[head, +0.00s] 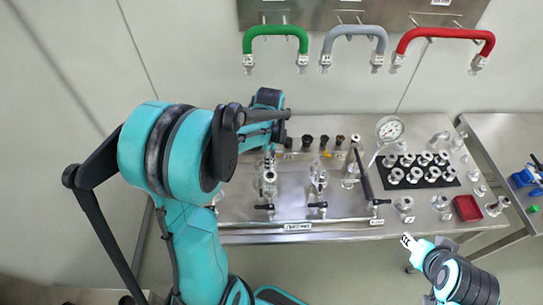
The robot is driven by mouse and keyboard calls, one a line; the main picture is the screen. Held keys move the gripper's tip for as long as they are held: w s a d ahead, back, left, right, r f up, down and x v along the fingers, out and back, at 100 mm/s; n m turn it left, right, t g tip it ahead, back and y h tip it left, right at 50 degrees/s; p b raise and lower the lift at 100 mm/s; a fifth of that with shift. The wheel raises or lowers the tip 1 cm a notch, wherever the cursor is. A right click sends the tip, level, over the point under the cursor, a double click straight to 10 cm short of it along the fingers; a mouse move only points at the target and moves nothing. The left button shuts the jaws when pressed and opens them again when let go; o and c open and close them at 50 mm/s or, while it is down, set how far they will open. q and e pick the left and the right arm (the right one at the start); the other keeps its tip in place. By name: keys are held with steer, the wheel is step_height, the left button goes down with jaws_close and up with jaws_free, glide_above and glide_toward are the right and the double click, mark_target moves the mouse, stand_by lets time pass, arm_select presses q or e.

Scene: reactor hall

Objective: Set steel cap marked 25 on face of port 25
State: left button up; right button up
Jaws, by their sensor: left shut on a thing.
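My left gripper (272,126) is over the back left part of the steel bench, above and behind the left valve fitting (268,178). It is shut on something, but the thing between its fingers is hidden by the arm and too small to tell. Several steel caps (414,175) stand in rows on a black mat at the right of the bench. No number 25 can be read on any cap or port. A second valve fitting (318,180) stands right of the first. My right gripper (409,241) is in front of the bench; its fingers are too small to judge.
A pressure gauge (389,129) stands behind the mat. A red tray (467,208) and loose steel fittings (403,204) lie at the right. A rail (345,221) runs along the front. Green (275,31), grey (354,31) and red (445,33) hoses hang on the wall.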

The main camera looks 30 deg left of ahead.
mark_target(271, 175)
arm_select(q)
steer(key=shift+w+f+b, duration=0.25)
steer(key=shift+f+b, duration=0.15)
steer(key=shift+f, duration=0.4)
steer(key=shift+s+f+b, duration=0.15)
steer(key=shift+f+b, duration=0.5)
steer(key=shift+f, duration=0.2)
steer(key=shift+f+b, duration=1.2)
steer(key=shift+f, duration=0.45)
steer(key=o, duration=1.2)
steer(key=shift+r, duration=0.1)
step_height(271, 175, up, 12)
steer(key=shift+f, duration=0.1)
